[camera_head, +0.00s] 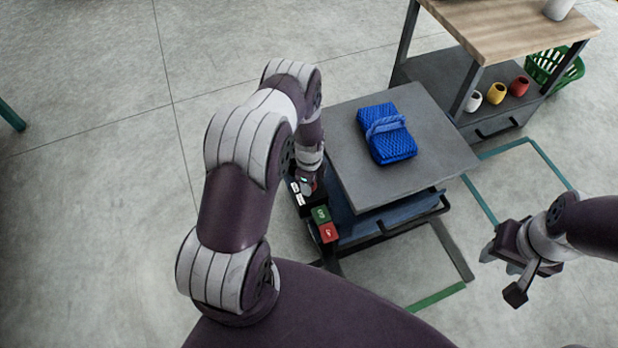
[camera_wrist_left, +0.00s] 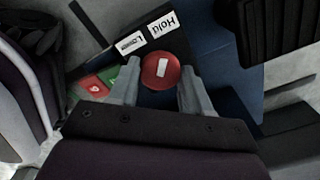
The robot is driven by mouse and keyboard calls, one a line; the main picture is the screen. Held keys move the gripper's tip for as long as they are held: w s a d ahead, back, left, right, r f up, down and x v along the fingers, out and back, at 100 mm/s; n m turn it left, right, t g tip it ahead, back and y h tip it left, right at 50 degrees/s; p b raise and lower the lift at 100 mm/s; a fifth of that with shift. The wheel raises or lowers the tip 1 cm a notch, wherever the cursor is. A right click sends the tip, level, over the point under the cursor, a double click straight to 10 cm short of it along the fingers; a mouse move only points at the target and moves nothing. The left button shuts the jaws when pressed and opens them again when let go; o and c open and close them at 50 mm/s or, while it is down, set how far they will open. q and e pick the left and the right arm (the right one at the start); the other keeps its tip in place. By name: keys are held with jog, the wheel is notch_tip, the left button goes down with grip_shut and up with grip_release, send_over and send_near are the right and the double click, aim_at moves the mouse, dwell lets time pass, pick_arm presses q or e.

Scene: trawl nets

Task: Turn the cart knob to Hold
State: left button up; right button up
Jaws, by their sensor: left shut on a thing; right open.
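In the left wrist view the red round knob (camera_wrist_left: 161,71) sits between the two grey fingers of my left gripper (camera_wrist_left: 160,84), which is shut on it. A white bar on the knob's face runs nearly upright in that view, roughly towards the white Hold label (camera_wrist_left: 163,25); the Lower label (camera_wrist_left: 130,47) lies to its left. In the head view my left gripper (camera_head: 308,187) is at the control panel on the near left side of the cart (camera_head: 430,165) and hides the knob. My right gripper (camera_head: 515,265) is open and empty, right of the cart.
A green button (camera_head: 320,214) and a red button (camera_head: 328,233) are on the same panel. A folded blue net (camera_head: 386,135) lies on the cart's top. Behind stands a wood-topped bench (camera_head: 500,30) with white, yellow and red cups and a green basket (camera_head: 555,70).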

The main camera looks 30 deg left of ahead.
pick_arm(q)
jog(key=shift+m, duration=0.6)
jog(key=o, duration=1)
jog(key=shift+o, duration=0.2)
notch_tip(320, 180, up, 13)
jog(key=p, duration=0.6)
jog(key=shift+f+p, duration=0.15)
jog(key=shift+p, duration=0.15)
